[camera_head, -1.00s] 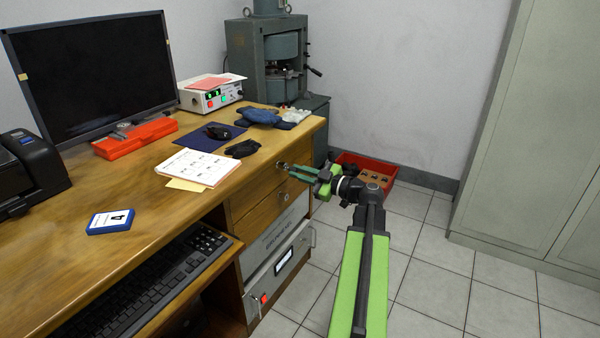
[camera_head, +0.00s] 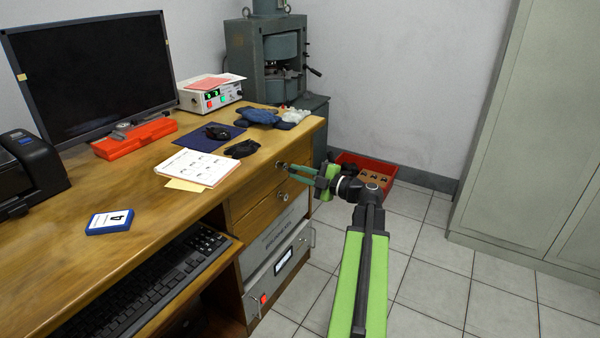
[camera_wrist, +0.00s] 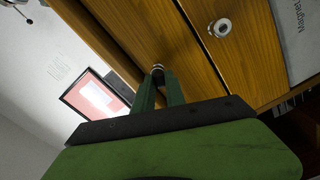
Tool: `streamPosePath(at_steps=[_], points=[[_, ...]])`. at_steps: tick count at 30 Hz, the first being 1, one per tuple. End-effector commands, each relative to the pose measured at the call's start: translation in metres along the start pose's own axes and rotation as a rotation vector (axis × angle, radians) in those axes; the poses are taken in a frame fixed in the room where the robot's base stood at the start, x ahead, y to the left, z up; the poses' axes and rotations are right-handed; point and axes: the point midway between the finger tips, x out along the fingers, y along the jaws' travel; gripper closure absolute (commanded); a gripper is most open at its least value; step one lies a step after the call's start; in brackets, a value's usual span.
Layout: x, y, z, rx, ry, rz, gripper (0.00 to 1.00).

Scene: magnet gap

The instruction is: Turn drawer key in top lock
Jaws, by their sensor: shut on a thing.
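The desk's top drawer (camera_head: 262,188) has its lock (camera_head: 280,164) in its wooden front. My gripper (camera_head: 289,167) reaches that lock from the right, its green fingers close together. In the wrist view, my gripper (camera_wrist: 158,76) is shut on a small metallic piece at the top lock, which I take to be the drawer key (camera_wrist: 158,67). The fingertips hide most of it, and I cannot tell how far it is turned. The second drawer has a round silver lock (camera_head: 282,196), also seen in the wrist view (camera_wrist: 221,27), with no gripper on it.
A grey front panel (camera_head: 275,250) with a handle lies below the drawers. A red crate (camera_head: 390,174) stands on the floor behind my gripper. Gloves, papers and a blue-edged card (camera_head: 110,221) lie on the desktop. The tiled floor at right is clear.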

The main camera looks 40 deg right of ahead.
Motion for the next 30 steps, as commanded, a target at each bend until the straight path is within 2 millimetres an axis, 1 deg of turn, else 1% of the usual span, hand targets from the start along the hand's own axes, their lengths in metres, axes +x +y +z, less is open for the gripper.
streamPosePath(at_steps=[3, 7, 8, 13, 23, 30], points=[[0.001, -0.002, -0.003, -0.065, 0.007, -0.006, 1.0], [0.001, -0.002, -0.002, -0.064, 0.007, -0.006, 1.0], [0.001, -0.002, -0.003, -0.063, 0.007, -0.007, 0.82], [0.001, -0.002, -0.002, -0.062, 0.005, -0.005, 0.6], [-0.001, -0.001, -0.001, -0.06, 0.002, -0.002, 0.59], [-0.017, -0.001, -0.001, -0.06, 0.0, -0.001, 0.59]])
